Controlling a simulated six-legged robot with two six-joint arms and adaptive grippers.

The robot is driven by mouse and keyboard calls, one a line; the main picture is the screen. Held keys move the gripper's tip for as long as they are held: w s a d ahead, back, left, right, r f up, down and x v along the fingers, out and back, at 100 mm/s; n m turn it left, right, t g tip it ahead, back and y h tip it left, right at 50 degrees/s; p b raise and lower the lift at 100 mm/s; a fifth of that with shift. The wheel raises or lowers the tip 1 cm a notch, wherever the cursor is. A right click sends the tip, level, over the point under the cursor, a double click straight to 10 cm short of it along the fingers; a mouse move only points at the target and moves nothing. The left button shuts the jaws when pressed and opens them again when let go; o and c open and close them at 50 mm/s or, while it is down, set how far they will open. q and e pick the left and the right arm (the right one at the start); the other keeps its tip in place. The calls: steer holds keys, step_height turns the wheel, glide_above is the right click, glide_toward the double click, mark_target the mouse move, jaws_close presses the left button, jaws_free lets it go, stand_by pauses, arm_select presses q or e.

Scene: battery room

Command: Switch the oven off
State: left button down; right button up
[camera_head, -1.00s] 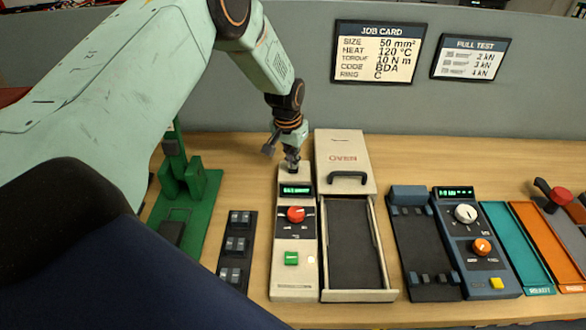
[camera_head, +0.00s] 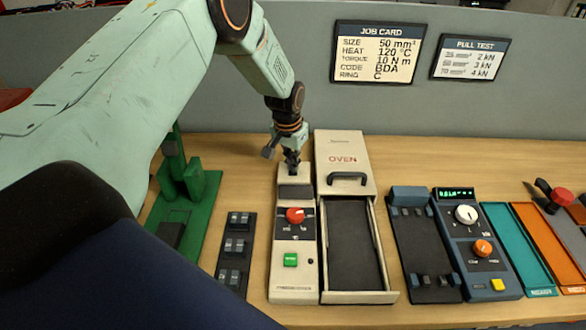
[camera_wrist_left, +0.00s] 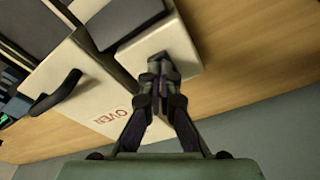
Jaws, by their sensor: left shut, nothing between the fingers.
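The oven (camera_head: 341,150) is a cream box with a black handle and an open drawer tray (camera_head: 390,297) in front. Its cream control panel (camera_head: 293,277) stands to its left, with a dark display (camera_head: 295,192), a red knob (camera_head: 295,216) and a green button (camera_head: 290,260). A small lamp spot beside the button is dark. My left gripper (camera_head: 292,170) is shut and empty at the top rear end of the panel, behind the display. In the left wrist view its closed fingertips (camera_wrist_left: 160,68) are over the panel's cream end; whether they touch cannot be told. My right gripper is not in view.
A green press (camera_head: 190,190) and a dark switch strip (camera_head: 237,245) lie left of the panel. A blue-grey device (camera_head: 478,262) with lit display, and teal (camera_head: 518,250) and orange (camera_head: 548,245) trays, lie right. A job card (camera_head: 375,52) hangs on the partition.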

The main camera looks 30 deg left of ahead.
arm_select(q)
step_height(320, 180, up, 7)
steer(key=p, duration=0.5)
steer(key=shift+f, duration=0.2)
stand_by(0.4)
